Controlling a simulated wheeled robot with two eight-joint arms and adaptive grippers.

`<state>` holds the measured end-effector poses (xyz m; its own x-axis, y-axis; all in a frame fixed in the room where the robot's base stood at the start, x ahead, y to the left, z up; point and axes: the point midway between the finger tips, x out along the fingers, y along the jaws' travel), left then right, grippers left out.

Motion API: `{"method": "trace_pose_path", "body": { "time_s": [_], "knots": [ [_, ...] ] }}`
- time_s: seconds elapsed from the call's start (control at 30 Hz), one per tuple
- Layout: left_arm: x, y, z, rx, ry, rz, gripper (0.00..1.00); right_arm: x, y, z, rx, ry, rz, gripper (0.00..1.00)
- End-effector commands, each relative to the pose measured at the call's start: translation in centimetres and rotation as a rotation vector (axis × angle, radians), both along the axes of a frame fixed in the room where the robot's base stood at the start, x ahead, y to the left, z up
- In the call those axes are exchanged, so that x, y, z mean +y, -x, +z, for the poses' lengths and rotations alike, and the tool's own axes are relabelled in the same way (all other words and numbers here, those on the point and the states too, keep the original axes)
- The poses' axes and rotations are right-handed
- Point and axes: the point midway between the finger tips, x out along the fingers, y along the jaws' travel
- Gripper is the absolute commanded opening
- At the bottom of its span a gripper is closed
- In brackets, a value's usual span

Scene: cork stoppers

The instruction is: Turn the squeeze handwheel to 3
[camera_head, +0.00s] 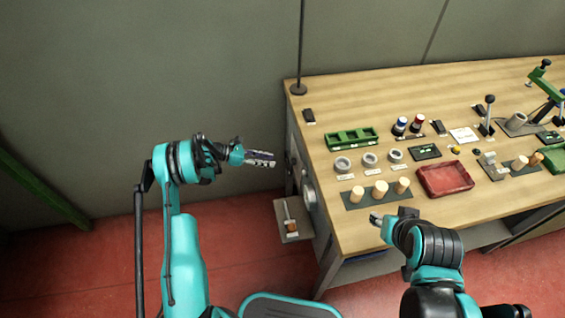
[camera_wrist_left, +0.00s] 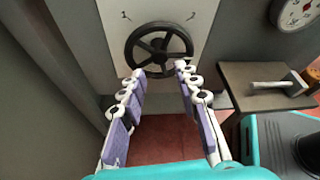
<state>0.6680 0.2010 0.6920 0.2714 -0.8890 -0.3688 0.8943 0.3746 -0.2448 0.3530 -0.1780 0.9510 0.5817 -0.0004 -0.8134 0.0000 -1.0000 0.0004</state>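The dark spoked handwheel (camera_wrist_left: 137,37) is mounted on a pale panel (camera_wrist_left: 205,30) in the left wrist view. Small marks that look like 1 and 2 sit at its upper left and upper right; I see no 3. My left gripper (camera_wrist_left: 159,70) is open, its two purple-padded fingers pointing at the wheel's lower part. The lower rim shows between the fingertips; I cannot tell whether they touch. In the head view my left gripper (camera_head: 273,158) is beside the bench's left end, and the wheel is hard to make out there. My right gripper (camera_head: 376,218) is above the bench's front edge, its opening unclear.
The wooden bench (camera_head: 350,90) carries a green rack (camera_head: 352,138), corks on a dark mat and a red tray (camera_head: 445,179). The floor left of the bench is open.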

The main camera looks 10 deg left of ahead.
Motion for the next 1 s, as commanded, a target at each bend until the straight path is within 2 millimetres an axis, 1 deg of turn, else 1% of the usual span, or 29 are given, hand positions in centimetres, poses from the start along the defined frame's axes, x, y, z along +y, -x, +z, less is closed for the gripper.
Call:
{"method": "trace_pose_path", "body": {
  "time_s": [0.03,0.1,0.23,0.33,0.5,0.73,0.77,0.8,0.83,0.87,1.0],
  "knots": [
    [-0.9,-0.2,-0.6,-0.001,0.0,-0.004,0.32,0.0,0.0,-0.5,0.0,0.0,0.0,0.4],
    [-2.0,-0.5,-1.1,-0.001,-0.002,-0.004,0.32,0.0,0.0,-1.0,0.0,0.0,0.0,0.4],
    [-3.8,-1.1,-1.8,-0.002,-0.002,-0.004,0.32,0.0,0.0,-1.7,0.0,0.0,0.0,0.4],
    [-4.8,-1.5,-2.2,-0.002,-0.002,-0.002,0.32,0.0,0.0,-2.1,0.0,0.0,0.0,0.4],
    [-5.7,-1.7,-2.4,-0.002,-0.003,-0.002,0.32,0.0,0.0,-2.3,0.0,0.0,0.0,0.4],
    [-5.7,-1.8,-2.3,-0.002,-0.003,-0.001,0.32,0.0,0.0,-2.2,0.0,0.0,0.0,0.4],
    [-5.7,-1.8,-2.3,-0.002,-0.003,-0.001,0.24,0.0,0.0,-2.2,0.0,0.0,0.0,0.4],
    [-5.7,-1.8,-2.3,-0.002,-0.003,-0.001,0.13,0.0,0.0,-2.2,0.0,0.0,0.0,0.4],
    [-5.7,-1.8,-2.3,-0.002,-0.003,-0.001,0.06,0.0,0.0,-2.2,0.0,0.0,0.0,0.4],
    [-5.7,-1.8,-2.4,-0.002,-0.003,-0.001,0.0,0.0,0.0,-2.2,0.0,0.0,0.0,0.4],
    [-5.7,-1.8,-2.3,-0.003,-0.003,-0.001,0.0,0.0,0.0,-2.2,0.0,0.0,0.0,0.4]
  ]
}}
